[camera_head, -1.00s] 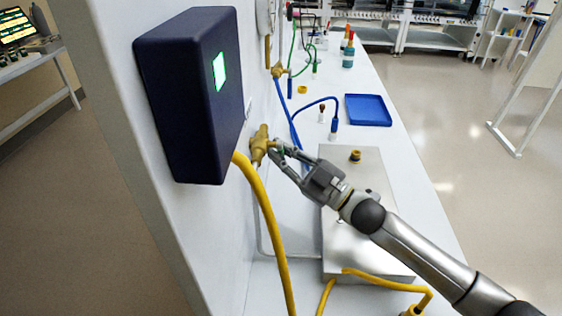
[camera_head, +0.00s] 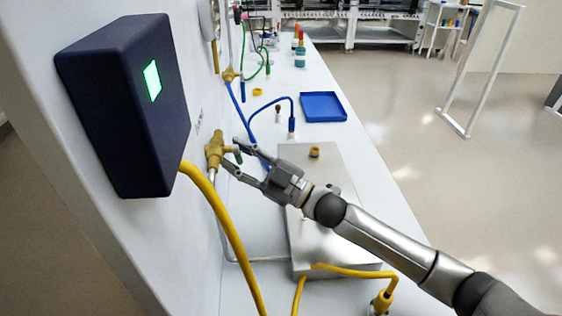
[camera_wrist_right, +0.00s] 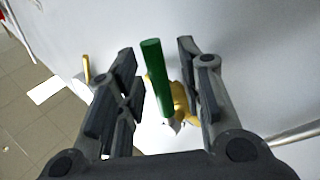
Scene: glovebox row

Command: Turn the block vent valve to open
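The block vent valve is a brass body (camera_head: 215,150) on the white wall panel, with a green handle (camera_head: 238,155) sticking out. My right gripper (camera_head: 231,152) reaches it from the right, its two fingers apart around the handle. In the right wrist view the green handle (camera_wrist_right: 156,78) stands between the open fingers (camera_wrist_right: 157,52), with a visible gap on each side. The brass body (camera_wrist_right: 181,98) shows behind it, partly hidden by the right finger. My left gripper is not in view.
A dark blue box (camera_head: 125,110) with a lit green screen juts from the panel at left. A yellow hose (camera_head: 228,225) hangs below it. A steel block (camera_head: 335,240) lies on the bench under my right arm. A blue tray (camera_head: 323,106) sits farther back.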

